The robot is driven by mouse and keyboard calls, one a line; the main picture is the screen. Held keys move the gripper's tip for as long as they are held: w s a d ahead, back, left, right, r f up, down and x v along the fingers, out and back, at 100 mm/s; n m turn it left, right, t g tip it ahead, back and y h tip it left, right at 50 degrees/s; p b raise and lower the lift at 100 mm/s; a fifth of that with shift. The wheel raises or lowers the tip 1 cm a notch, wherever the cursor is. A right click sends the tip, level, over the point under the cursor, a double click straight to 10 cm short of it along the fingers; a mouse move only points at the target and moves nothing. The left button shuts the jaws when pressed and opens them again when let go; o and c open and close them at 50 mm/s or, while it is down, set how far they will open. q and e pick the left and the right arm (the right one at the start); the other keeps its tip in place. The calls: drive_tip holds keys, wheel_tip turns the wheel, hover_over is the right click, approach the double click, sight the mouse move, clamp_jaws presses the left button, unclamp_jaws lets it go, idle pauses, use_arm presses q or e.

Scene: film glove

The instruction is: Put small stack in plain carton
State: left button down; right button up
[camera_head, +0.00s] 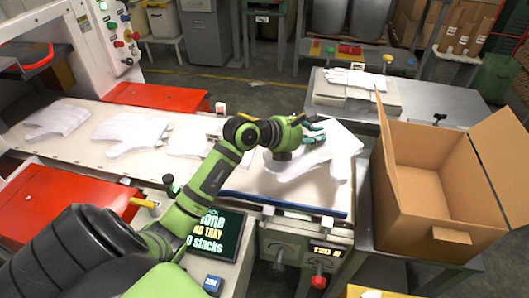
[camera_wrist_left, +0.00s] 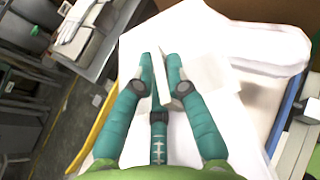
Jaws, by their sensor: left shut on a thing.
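A white glove stack (camera_head: 340,158) lies on the blue-edged plate (camera_head: 290,203) in the middle of the head view. My left gripper (camera_head: 314,132) is over its upper left part, with its teal fingers shut on it. In the left wrist view the fingers (camera_wrist_left: 162,72) close around a white upright fold, and the white gloves (camera_wrist_left: 262,50) spread out behind. The fingers hide part of the stack. The plain carton (camera_head: 430,165) is open at the right, with flaps folded out and an empty-looking inside. My right gripper is not in view.
Single white gloves (camera_head: 130,133) lie along the belt at the left, near red panels (camera_head: 155,97). Another white glove stack (camera_head: 355,78) lies on a scale behind. A dark screen (camera_head: 215,232) and a display panel (camera_head: 325,252) stand in front.

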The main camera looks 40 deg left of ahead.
sight(314, 146)
use_arm(q)
drive_tip(key=shift+w+a+f+n+y, duration=0.15)
drive_tip(key=shift+w+a+y, duration=0.05)
drive_tip(key=shift+w, duration=0.4)
drive_tip(key=shift+w+a+f+n+y, duration=0.15)
drive_tip(key=shift+w+a+y, duration=0.05)
drive_tip(key=shift+w, duration=0.4)
wheel_tip(314, 146, down, 6)
drive_tip(key=shift+w+a+f, duration=0.1)
drive_tip(key=shift+w, duration=0.05)
wheel_tip(314, 146, down, 4)
drive_tip(key=shift+r+b, duration=0.2)
drive_tip(key=shift+b, duration=0.1)
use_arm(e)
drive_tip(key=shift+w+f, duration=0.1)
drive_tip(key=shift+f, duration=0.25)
use_arm(q)
drive_tip(key=shift+f, duration=0.15)
drive_tip(key=c, duration=1.3)
unclamp_jaws()
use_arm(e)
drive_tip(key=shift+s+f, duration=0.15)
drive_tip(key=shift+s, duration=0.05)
use_arm(q)
drive_tip(key=shift+o, duration=0.2)
